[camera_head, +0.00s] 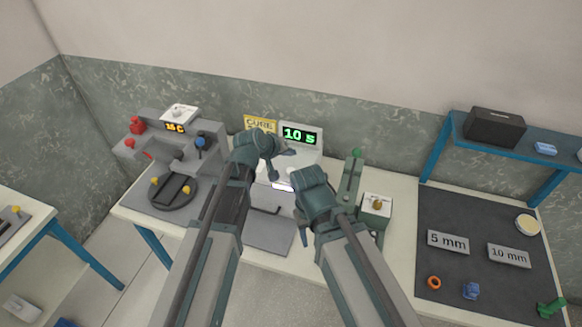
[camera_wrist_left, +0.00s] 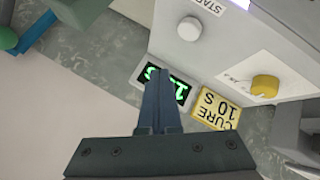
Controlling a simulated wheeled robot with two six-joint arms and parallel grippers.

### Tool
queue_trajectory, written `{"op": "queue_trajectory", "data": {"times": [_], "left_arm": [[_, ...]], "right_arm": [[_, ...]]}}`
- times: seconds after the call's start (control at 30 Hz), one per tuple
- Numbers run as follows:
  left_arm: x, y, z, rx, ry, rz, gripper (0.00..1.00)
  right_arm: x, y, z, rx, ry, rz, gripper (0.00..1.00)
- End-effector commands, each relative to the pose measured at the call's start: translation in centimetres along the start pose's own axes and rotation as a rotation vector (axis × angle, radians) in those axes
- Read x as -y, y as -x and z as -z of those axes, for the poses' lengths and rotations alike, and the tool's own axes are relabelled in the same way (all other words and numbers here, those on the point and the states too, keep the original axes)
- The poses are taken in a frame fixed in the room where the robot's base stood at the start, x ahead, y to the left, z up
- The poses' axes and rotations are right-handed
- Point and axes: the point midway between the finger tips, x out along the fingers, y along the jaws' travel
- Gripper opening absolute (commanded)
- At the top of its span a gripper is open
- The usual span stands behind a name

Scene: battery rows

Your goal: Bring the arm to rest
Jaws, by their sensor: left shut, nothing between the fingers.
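My left gripper (camera_head: 286,152) is raised in front of the cure station (camera_head: 301,135) in the head view. In the left wrist view its two fingers (camera_wrist_left: 156,80) lie together, with nothing between them. They overlap part of the green display (camera_wrist_left: 180,92) there, but I cannot tell how far apart they are. My right arm (camera_head: 315,195) reaches in beside the left one. Its wrist is in front of the station's right side, and its fingers are not clearly visible.
A yellow CURE sign (camera_head: 259,124) stands at the back. A green lever press (camera_head: 350,180) stands close right of my right arm. A grey machine (camera_head: 172,150) is at left. The dark mat (camera_head: 450,275) at right holds labels and small parts. Blue shelf posts (camera_head: 439,150) rise behind it.

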Motion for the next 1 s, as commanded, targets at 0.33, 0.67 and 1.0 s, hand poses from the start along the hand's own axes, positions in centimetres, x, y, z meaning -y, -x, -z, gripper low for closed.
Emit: {"op": "queue_trajectory", "data": {"times": [0.33,0.67,1.0], "left_arm": [[0.1,-0.1,-0.1,0.0,0.0,0.0,0.0],[0.1,-0.1,-0.3,0.005,-0.004,0.002,0.0],[4.5,2.7,-16.0,0.397,-0.291,0.246,0.0]], "right_arm": [[0.0,-0.1,0.0,0.0,0.0,0.0,0.5],[0.0,-0.2,0.0,0.0,0.0,0.0,0.5],[0.3,-3.1,0.2,0.0,0.0,0.0,0.5]]}}
